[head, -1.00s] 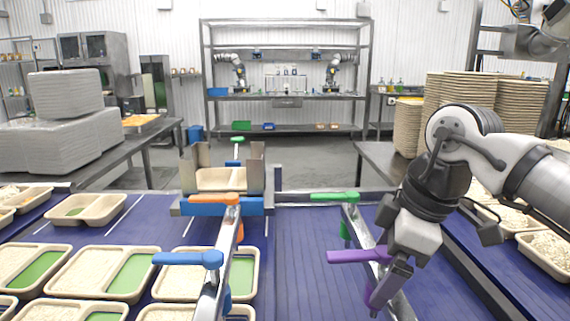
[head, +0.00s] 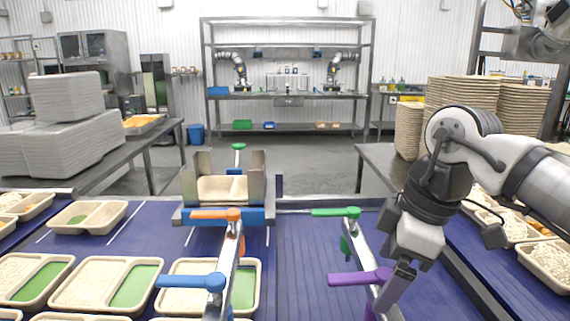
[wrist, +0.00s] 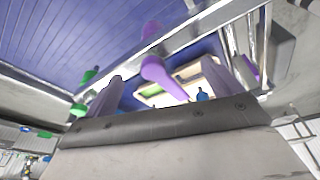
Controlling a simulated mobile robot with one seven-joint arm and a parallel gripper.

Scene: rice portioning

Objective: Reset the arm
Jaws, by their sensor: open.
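My arm reaches in from the right in the head view, bent, with my gripper (head: 393,292) pointing down.
Orange (head: 216,214), blue (head: 190,281) and green (head: 336,212) levers stand on metal rails. Another tray (head: 218,188) sits in a bracket. Stacked trays (head: 463,105) stand at right.

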